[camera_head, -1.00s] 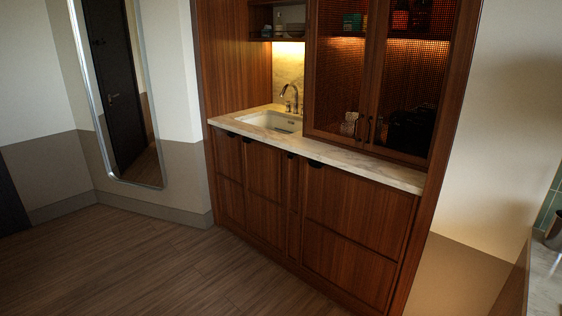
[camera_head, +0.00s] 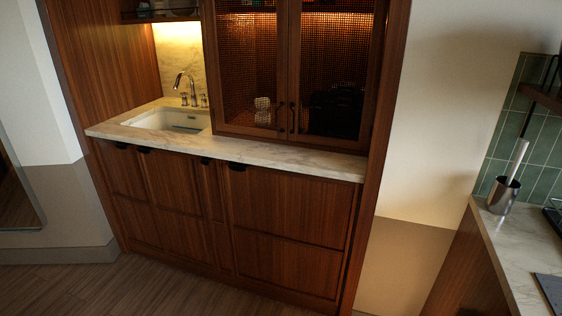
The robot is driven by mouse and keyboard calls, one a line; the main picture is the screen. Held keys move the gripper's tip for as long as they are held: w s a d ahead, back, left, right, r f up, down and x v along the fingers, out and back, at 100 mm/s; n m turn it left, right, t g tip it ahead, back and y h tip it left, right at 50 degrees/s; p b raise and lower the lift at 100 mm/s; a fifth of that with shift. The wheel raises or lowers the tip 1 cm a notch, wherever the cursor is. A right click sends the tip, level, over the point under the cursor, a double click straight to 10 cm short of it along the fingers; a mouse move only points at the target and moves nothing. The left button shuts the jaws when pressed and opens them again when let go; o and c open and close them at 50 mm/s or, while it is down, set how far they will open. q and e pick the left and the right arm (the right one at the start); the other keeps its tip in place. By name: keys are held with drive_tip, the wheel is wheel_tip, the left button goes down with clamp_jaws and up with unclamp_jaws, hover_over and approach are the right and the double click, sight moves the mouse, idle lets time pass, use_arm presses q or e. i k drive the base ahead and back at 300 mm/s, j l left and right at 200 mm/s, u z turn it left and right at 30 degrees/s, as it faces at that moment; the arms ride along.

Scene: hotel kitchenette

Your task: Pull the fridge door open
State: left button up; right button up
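A wooden kitchenette unit stands ahead with several closed lower door panels under a marble counter. The widest panel (camera_head: 290,205) is at the right and has a dark pull (camera_head: 237,167) at its top left edge. Narrower panels (camera_head: 175,190) to its left have similar dark pulls (camera_head: 121,146). No panel is plainly marked as a fridge, so I cannot tell which one is the fridge door. All these fronts look shut. Neither of my grippers shows in this view.
The marble counter (camera_head: 270,155) holds a sink (camera_head: 180,120) with a faucet (camera_head: 183,88). Closed mesh-front cabinet doors (camera_head: 250,70) stand above it. A second counter (camera_head: 505,235) with a metal cup (camera_head: 503,195) juts in at right. Wood floor (camera_head: 130,285) in front at lower left is clear.

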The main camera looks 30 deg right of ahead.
sight(292, 232)
drive_tip(key=i+l+z, duration=0.25)
drive_tip(key=i+z, duration=0.2)
drive_tip(key=i+l+z, duration=0.1)
drive_tip(key=i+z, duration=0.75)
drive_tip(key=i+u, duration=0.1)
drive_tip(key=u, duration=0.15)
